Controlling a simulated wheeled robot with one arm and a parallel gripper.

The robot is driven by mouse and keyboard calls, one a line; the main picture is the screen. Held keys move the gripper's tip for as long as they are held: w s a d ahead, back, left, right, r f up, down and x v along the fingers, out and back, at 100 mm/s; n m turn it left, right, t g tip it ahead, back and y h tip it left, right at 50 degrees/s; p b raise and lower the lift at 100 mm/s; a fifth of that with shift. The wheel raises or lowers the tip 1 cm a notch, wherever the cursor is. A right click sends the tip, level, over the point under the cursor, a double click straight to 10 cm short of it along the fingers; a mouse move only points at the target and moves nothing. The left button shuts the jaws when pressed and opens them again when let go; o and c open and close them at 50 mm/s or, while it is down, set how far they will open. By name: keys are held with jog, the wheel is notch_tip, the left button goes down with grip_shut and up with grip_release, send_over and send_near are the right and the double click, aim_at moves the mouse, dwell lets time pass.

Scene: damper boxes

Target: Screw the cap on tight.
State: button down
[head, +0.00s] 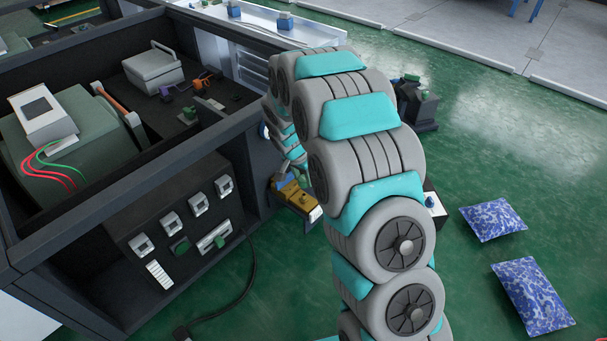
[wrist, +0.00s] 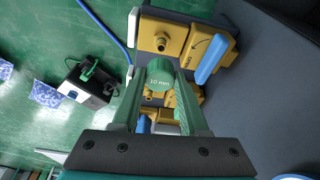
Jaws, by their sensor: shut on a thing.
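My gripper (wrist: 159,84) is shut on a green cylinder (wrist: 159,72) marked "10 mm", held between its two green fingers in the wrist view. I cannot tell whether this cylinder is the cap or a tool. Beyond it is a yellow block (wrist: 152,27) with a round brass fitting (wrist: 161,41) facing up. The cylinder appears just below the fitting in the picture; whether they touch is unclear. A second yellow block with a blue lever (wrist: 210,60) is to the right.
A dark open-frame cabinet (head: 185,160) with breakers and wiring fills the left. A black-and-white box (wrist: 88,85) with a green part stands on the green floor. Blue patterned pads (head: 493,219) lie at the right, where the floor is mostly clear.

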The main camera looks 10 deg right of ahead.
aim_at(304, 195)
jog(key=shift+f, duration=2.1)
jog(key=shift+b, duration=0.75)
jog(key=shift+f+b, duration=1.35)
jog(key=shift+b, duration=0.65)
dwell(1.6)
jog(key=shift+c, duration=1.8)
grip_release()
jog(key=shift+c, duration=0.3)
jog(key=shift+c, duration=1.1)
jog(key=shift+w+d, duration=0.15)
jog(key=shift+d, duration=0.05)
